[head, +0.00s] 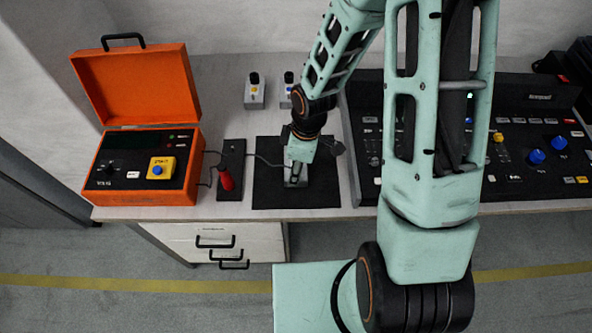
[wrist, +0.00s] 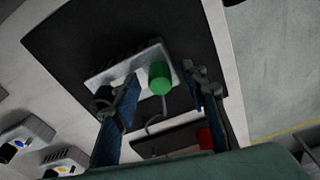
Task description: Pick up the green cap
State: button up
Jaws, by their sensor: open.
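The green cap (wrist: 160,77) is a small green cylinder in the wrist view, at one end of a light metal block (wrist: 115,66). The block lies on a black mat (wrist: 85,35). My gripper (wrist: 163,88) is open, with one finger on each side of the cap in the picture; I cannot tell whether either finger touches it. In the head view my gripper (head: 297,165) points down over the black mat (head: 268,190). The cap is hidden there behind my arm.
An open orange case (head: 150,198) is farther left. Two small switch boxes (head: 254,94) sit behind, and a control console (head: 530,155) is on the right. A cable crosses near the mat.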

jog(key=shift+c, duration=0.5)
grip_shut()
jog(key=shift+r, duration=0.2)
